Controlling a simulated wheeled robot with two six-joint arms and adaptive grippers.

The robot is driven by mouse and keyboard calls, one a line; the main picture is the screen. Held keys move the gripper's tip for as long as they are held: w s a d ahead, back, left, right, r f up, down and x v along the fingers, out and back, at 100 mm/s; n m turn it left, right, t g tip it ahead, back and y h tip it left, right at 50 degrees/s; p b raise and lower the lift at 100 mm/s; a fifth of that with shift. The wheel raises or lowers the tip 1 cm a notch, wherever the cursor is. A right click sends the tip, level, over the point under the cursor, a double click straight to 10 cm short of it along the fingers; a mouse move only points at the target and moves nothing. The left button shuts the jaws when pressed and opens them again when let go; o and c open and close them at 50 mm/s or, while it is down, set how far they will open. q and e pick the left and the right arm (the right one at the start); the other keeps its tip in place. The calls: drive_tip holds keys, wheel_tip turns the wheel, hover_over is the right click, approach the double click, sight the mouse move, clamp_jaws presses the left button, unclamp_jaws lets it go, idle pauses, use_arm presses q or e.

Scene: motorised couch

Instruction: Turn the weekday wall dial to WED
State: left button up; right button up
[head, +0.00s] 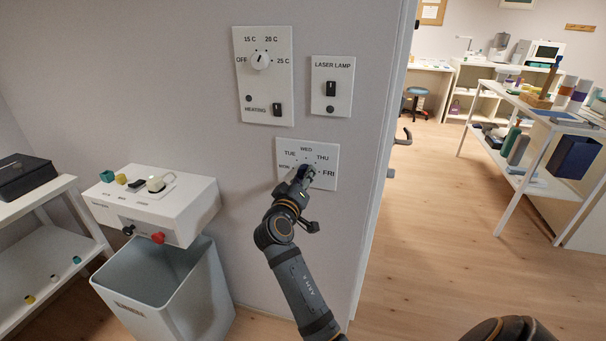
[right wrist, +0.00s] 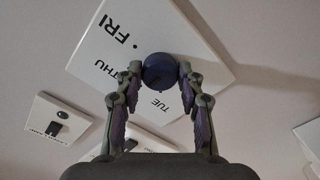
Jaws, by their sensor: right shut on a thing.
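The weekday dial panel (head: 323,155) is a white plate on the wall, below the heating and laser lamp panels. MON, TUE, WED, THU and FRI stand around its knob. The knob is dark blue and round; it shows in the right wrist view (right wrist: 160,69) between my fingers. My right gripper (head: 302,174) is shut on the knob, one finger on each side. The wrist view also shows the panel (right wrist: 190,35) with FRI, THU and TUE readable; WED is hidden behind a finger there. I cannot tell which day the knob points to. My left gripper is not in view.
The heating panel (head: 263,88) and laser lamp panel (head: 332,72) are just above. A white box with knobs (head: 160,205) juts from the wall at left, over an open bin (head: 165,290). An open doorway lies to the right, with a shelf rack (head: 512,165) beyond.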

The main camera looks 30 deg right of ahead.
drive_tip(key=shift+n, duration=0.3)
drive_tip(key=o, duration=1.2)
drive_tip(key=shift+c, duration=0.2)
wheel_tip(320, 180, up, 10)
drive_tip(key=shift+r, duration=0.1)
